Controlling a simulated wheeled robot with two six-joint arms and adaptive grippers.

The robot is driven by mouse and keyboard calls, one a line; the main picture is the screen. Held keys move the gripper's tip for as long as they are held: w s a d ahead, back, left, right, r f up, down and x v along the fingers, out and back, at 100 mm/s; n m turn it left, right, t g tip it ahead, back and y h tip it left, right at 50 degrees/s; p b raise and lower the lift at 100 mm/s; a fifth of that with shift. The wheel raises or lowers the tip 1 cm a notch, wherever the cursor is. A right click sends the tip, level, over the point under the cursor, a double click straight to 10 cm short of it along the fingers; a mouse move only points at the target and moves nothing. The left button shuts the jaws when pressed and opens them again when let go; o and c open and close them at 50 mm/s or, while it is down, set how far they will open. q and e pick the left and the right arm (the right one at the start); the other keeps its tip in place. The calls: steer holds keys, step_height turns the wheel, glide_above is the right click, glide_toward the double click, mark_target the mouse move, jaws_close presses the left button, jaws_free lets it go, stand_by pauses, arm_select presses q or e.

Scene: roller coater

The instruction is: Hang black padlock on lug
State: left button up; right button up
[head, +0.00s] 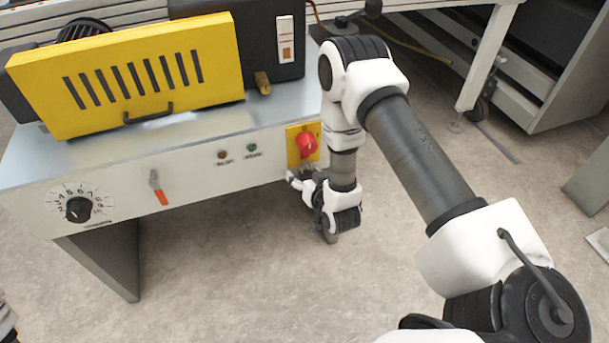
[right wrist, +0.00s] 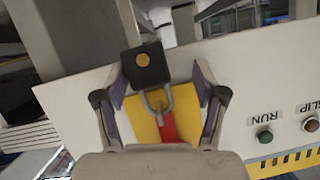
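The black padlock (right wrist: 147,68) shows in the right wrist view, which is upside down relative to the machine. Its grey shackle (right wrist: 158,104) lies against the yellow switch plate (right wrist: 141,115), beside the red knob (right wrist: 168,128). The body hangs below the knob. I cannot make out the lug or whether the shackle passes through it. My right gripper (right wrist: 160,85) is open, its fingers apart on either side of the padlock with a gap on the right. In the head view the gripper (head: 298,181) is just below the red knob (head: 306,145).
The machine's front panel (head: 190,168) carries a black dial (head: 78,209), an orange-handled lever (head: 158,187) and two small lights. A yellow slotted guard (head: 130,75) stands on top. Open floor (head: 230,290) lies in front.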

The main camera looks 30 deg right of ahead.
steer(key=v, duration=1.2)
steer(key=shift+f, duration=0.1)
